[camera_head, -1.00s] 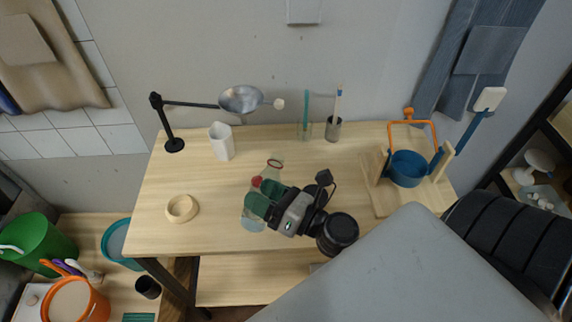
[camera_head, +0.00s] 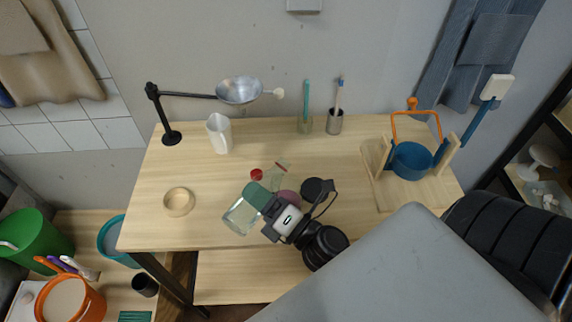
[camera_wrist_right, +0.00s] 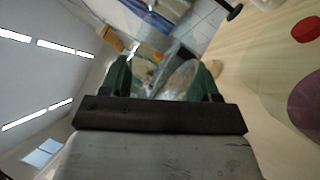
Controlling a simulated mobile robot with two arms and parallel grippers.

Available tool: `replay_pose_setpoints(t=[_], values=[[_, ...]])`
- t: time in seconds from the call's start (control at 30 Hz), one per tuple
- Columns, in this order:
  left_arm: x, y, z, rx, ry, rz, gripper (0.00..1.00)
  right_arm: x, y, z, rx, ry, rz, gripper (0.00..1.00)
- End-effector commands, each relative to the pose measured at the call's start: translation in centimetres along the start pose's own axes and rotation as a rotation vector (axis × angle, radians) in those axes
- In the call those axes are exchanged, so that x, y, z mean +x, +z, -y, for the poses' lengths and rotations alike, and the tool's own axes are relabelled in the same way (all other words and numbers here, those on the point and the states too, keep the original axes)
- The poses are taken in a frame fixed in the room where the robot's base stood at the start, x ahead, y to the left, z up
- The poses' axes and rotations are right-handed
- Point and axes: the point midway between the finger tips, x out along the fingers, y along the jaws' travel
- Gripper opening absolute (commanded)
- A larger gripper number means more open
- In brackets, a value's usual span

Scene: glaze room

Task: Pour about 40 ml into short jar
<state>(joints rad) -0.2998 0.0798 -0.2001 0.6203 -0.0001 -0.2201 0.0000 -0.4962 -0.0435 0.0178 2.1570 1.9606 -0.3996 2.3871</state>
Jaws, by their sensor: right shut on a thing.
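My right gripper (camera_head: 262,202) has green fingers shut on a clear glass vessel (camera_head: 238,216), which is tilted toward the lower left, above the table's front part. The vessel also shows between the fingers in the right wrist view (camera_wrist_right: 172,78); its liquid level cannot be told. Behind the gripper is a clear, narrow glass shape (camera_head: 277,178) with a reddish rim, partly hidden. A small red cap (camera_head: 257,174) lies beside it, and a mauve disc (camera_head: 290,197) shows partly behind my gripper. Which glass is the short jar is unclear. My left gripper is out of view.
A pale wooden ring (camera_head: 179,202) lies at left. A white pitcher (camera_head: 219,134), lamp (camera_head: 240,90) and two brush cups (camera_head: 335,122) stand at the back. A blue pot (camera_head: 410,160) sits in a wooden stand at right. The left-middle tabletop (camera_head: 175,170) is clear.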

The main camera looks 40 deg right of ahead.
Motion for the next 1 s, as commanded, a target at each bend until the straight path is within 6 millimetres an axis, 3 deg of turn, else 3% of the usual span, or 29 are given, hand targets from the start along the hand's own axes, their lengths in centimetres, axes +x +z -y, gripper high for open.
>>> replay_pose_setpoints(t=[0.1, 0.2, 1.0], values=[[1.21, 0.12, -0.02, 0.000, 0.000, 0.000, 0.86, -0.28, -0.65, 1.04, 0.076, 0.001, 0.021, 0.32], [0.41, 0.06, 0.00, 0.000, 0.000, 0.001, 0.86, -0.12, -0.59, 0.40, 0.132, 0.001, 0.036, 0.32], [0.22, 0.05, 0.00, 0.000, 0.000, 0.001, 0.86, -0.17, -0.83, 0.61, 0.309, 0.002, 0.083, 0.32]])
